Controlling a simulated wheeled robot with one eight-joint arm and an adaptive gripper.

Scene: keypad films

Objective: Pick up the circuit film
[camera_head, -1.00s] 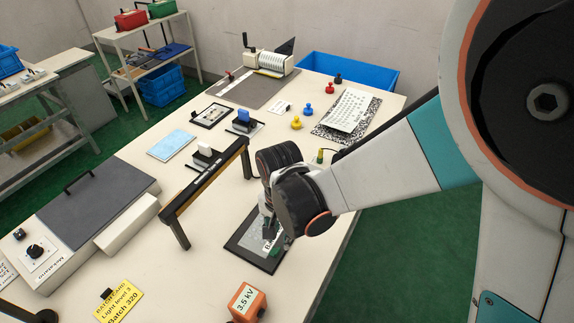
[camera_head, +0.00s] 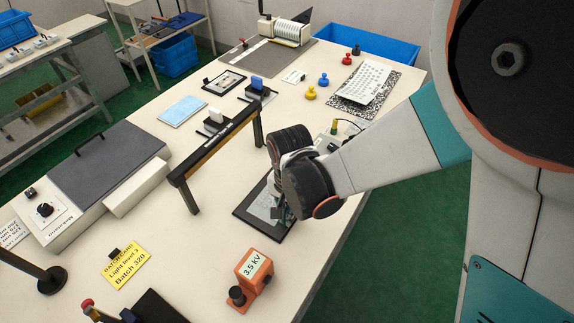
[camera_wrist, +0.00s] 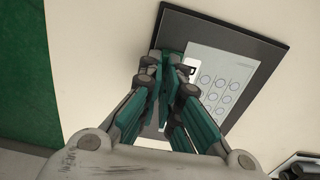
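A pale grey circuit film (camera_wrist: 215,88) with rows of printed circles lies on a dark rectangular plate (camera_wrist: 225,30) in the wrist view. In the head view the film (camera_head: 264,206) and plate (camera_head: 243,213) are near the table's right edge, partly hidden by my gripper (camera_head: 281,212). In the wrist view my gripper (camera_wrist: 165,62) is over the film's left side, its teal fingers close together. A small white piece with a dark edge shows beside the fingertips. Whether any film is between the fingertips is hidden.
A black bar frame (camera_head: 215,148) stands left of the plate. An orange 3.5 kV box (camera_head: 254,280) stands in front. A grey-lidded exposure box (camera_head: 105,165) is at left. A white keypad sheet (camera_head: 362,82) on a speckled board is behind my arm.

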